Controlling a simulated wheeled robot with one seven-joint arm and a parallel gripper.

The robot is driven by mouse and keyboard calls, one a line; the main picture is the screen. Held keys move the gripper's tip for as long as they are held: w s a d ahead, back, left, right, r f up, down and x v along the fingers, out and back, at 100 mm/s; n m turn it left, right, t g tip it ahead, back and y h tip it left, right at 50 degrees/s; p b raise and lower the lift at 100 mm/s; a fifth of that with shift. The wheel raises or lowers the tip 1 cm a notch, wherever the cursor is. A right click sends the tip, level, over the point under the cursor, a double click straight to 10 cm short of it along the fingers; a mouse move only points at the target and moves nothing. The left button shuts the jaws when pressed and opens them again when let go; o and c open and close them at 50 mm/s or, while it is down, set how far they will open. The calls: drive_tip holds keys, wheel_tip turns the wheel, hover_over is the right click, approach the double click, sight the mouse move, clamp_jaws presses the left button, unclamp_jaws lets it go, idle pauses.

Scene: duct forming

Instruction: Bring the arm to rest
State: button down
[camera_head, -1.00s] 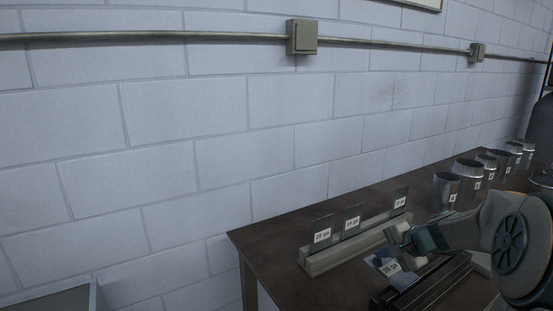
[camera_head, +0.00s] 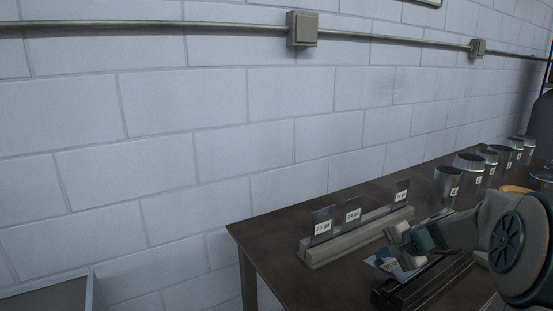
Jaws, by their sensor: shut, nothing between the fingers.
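My arm (camera_head: 510,240) reaches in from the right edge over the dark table. My gripper (camera_head: 400,241) is at its left end, shut, above a small labelled plate (camera_head: 383,263) and just in front of the slotted rack. The gripper partly covers this plate. I cannot tell whether the fingers touch it.
A grey slotted rack (camera_head: 322,255) holds upright labelled plates (camera_head: 322,222) on the dark table (camera_head: 275,262). A dark rail-like fixture (camera_head: 425,284) lies under my arm. Several metal cylinders (camera_head: 447,182) stand at the back right along the block wall (camera_head: 200,130). The table's left end is clear.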

drive_tip(key=shift+w+r+p, duration=0.1)
drive_tip(key=shift+r+p, duration=0.8)
wheel_tip(320, 180, up, 6)
drive_tip(key=p, duration=0.4)
drive_tip(key=s+a+r+n+g+h, duration=0.1)
drive_tip(key=s+a+n+g, duration=0.3)
drive_tip(key=s+a, duration=0.6)
drive_tip(key=s+a+f+n+h, duration=0.1)
drive_tip(key=s+a+n+h, duration=0.2)
drive_tip(key=s, duration=1.5)
drive_tip(key=n, duration=0.4)
drive_tip(key=shift+s+f+n+g+p, duration=0.2)
drive_tip(key=shift+s+n+g+p, duration=0.1)
drive_tip(key=shift+n+p, duration=0.1)
